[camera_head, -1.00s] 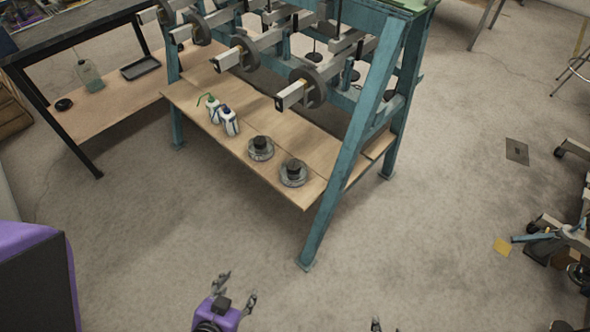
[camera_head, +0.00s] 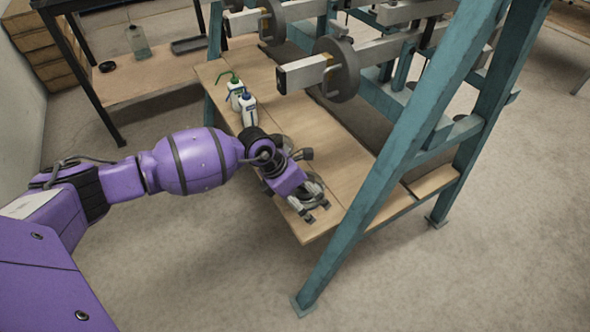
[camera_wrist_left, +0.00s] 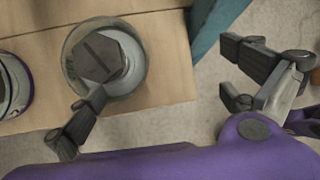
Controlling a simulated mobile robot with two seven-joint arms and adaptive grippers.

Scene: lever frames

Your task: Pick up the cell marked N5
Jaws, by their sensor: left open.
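A round, clear-walled cell with a dark hexagonal block on top (camera_wrist_left: 104,58) stands upright on the wooden shelf, near its edge, in the left wrist view. In the head view it is mostly hidden by my left gripper (camera_head: 316,211). No N5 marking is legible. A second round object (camera_wrist_left: 12,86) is cut off at the left edge of the wrist view. My left gripper is open and empty, above the shelf's front corner. In the wrist view one finger overlaps the cell's lower rim; I cannot tell whether it touches. The other finger is over the floor. My right gripper is not in view.
The wooden shelf (camera_head: 345,165) sits low in a teal frame, whose slanted leg (camera_head: 395,165) rises just right of my gripper. Two bottles (camera_head: 248,109) stand farther back on the shelf. Round-collared bars (camera_head: 335,70) overhang it. Floor in front is clear.

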